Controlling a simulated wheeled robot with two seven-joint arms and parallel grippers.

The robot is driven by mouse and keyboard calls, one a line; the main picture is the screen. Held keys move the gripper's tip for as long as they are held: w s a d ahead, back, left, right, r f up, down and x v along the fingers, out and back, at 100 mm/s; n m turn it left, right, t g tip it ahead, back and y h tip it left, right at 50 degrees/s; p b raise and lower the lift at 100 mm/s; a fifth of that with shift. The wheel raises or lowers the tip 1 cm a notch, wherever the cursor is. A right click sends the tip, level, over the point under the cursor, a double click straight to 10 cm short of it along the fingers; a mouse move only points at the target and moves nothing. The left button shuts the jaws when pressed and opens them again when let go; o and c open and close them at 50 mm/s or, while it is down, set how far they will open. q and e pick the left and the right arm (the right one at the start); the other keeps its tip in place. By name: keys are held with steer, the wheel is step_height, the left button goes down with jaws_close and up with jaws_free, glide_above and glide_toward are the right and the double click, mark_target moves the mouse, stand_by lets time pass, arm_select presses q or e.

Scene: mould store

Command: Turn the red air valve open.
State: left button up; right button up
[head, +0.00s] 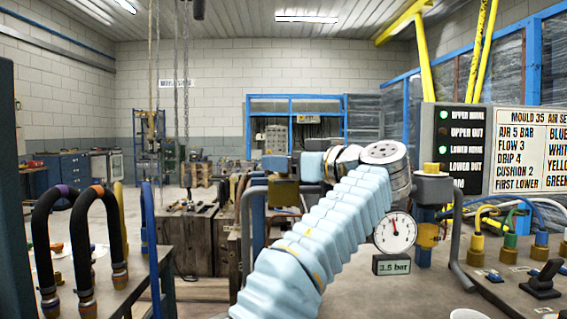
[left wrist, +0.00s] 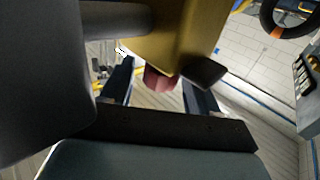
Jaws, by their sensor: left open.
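The red valve handle (left wrist: 158,80) shows in the left wrist view as a small dull-red piece under a brass-yellow body (left wrist: 180,35). My left gripper (left wrist: 157,88) is open, with one dark finger on each side of the red piece in that picture. I cannot tell whether either finger touches it. In the head view my left arm, in a pale blue sleeve, rises from the bottom, and its gripper (head: 277,168) is by a brass block (head: 285,193) on the pipework. The red handle cannot be made out there. My right gripper is not in view.
A round gauge (head: 395,231) stands right of my arm above a "3.5 bar" display (head: 391,265). A grey pipe (head: 457,245) and a panel with green lamps (head: 458,150) are at the right. Black hoses (head: 80,240) stand at the left. A dark pipe (left wrist: 115,20) crosses close to the wrist camera.

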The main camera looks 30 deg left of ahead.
arm_select(q)
steer(key=v, duration=1.3)
steer(key=shift+d, duration=0.15)
